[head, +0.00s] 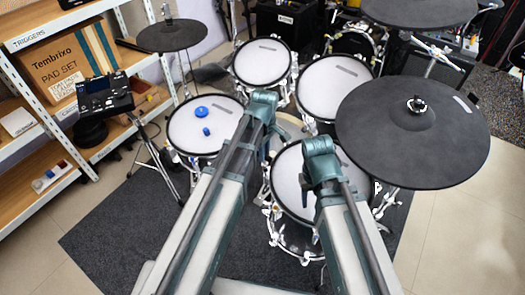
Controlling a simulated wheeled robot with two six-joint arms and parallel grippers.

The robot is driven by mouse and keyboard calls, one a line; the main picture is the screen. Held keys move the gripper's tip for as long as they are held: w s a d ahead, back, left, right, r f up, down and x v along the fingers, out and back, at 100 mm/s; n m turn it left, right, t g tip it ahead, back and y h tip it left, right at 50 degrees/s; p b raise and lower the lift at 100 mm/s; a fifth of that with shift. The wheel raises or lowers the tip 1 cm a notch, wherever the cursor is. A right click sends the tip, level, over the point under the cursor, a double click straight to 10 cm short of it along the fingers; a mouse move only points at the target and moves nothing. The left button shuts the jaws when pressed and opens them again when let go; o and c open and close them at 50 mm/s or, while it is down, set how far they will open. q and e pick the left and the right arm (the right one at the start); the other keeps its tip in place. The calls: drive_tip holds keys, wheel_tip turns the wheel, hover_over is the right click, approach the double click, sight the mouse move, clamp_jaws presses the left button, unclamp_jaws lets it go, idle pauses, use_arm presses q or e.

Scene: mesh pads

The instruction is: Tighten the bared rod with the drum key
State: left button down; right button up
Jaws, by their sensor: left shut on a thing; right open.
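Several white mesh drum pads stand in the kit: one at the left (184,138), one behind it (262,62), one at the back right (318,92) and one at the front (288,190). Metal lugs and rods ring their rims. I cannot tell which rod is bared. I do not see the drum key. My two arms reach in from below over the kit, and their teal joints hide part of the front pad.
A blue disc (201,112) and a small blue piece (207,132) lie on the left pad. A large black cymbal (440,140) overhangs the right side. A black module (104,97) stands before a shelf (50,135). The dark carpet (110,235) is clear at the front left.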

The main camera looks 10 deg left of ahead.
use_arm(q)
drive_tip(key=shift+s+f, duration=0.15)
drive_tip(key=shift+f, duration=0.2)
use_arm(e)
drive_tip(key=shift+f, duration=0.35)
use_arm(q)
drive_tip(key=shift+a, duration=0.2)
use_arm(e)
drive_tip(key=shift+w, duration=0.15)
use_arm(q)
drive_tip(key=shift+r+p, duration=0.35)
drive_tip(key=shift+r, duration=0.05)
use_arm(e)
drive_tip(key=shift+r, duration=0.45)
use_arm(q)
drive_tip(key=shift+s+d+r+p, duration=0.15)
drive_tip(key=shift+d+r+p, duration=0.1)
drive_tip(key=shift+r+p, duration=0.35)
drive_tip(key=shift+s+d, duration=0.35)
drive_tip(key=shift+d, duration=0.1)
drive_tip(key=shift+w+a, duration=0.2)
drive_tip(key=shift+w, duration=0.3)
drive_tip(key=shift+w+a, duration=0.35)
drive_tip(key=shift+w, duration=0.25)
use_arm(e)
drive_tip(key=shift+d+r, duration=0.25)
drive_tip(key=shift+r, duration=0.35)
